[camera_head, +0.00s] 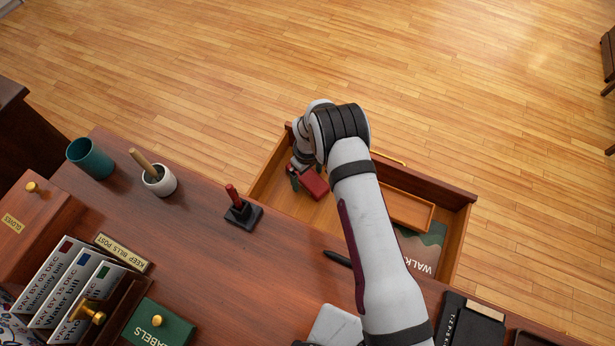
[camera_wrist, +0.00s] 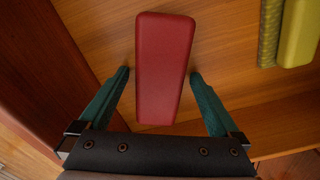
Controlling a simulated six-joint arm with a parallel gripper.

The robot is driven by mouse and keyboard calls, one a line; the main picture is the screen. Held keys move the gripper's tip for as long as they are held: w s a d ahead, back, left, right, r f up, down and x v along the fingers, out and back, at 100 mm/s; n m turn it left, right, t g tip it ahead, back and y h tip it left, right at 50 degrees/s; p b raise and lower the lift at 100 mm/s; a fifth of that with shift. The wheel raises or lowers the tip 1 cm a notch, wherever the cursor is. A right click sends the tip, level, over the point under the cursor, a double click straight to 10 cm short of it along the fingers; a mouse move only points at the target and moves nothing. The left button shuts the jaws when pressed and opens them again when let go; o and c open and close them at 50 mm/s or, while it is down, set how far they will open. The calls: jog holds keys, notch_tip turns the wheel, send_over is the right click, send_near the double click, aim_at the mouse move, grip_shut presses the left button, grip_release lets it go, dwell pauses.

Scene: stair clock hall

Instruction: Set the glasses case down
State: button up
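The glasses case is a red, rounded oblong (camera_head: 314,182) in the left part of the open wooden drawer (camera_head: 456,235). In the wrist view the red case (camera_wrist: 164,65) lies lengthwise between the two teal fingers of my gripper (camera_wrist: 160,73). A narrow gap shows between the case and the left fingertip, and the right fingertip is very close to its edge. The gripper (camera_head: 301,180) is low inside the drawer, its fingers open around the case. The case appears to lie on the drawer floor, though its underside is hidden.
The drawer also holds a wooden tray (camera_head: 407,209) and a map or booklet (camera_head: 421,250) to the right. A yellow object (camera_wrist: 298,35) lies right of the case. A stamp (camera_head: 240,210), pen (camera_head: 337,258) and white pot (camera_head: 159,181) stand or lie on the desk.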

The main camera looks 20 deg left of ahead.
jog(key=c, duration=1.4)
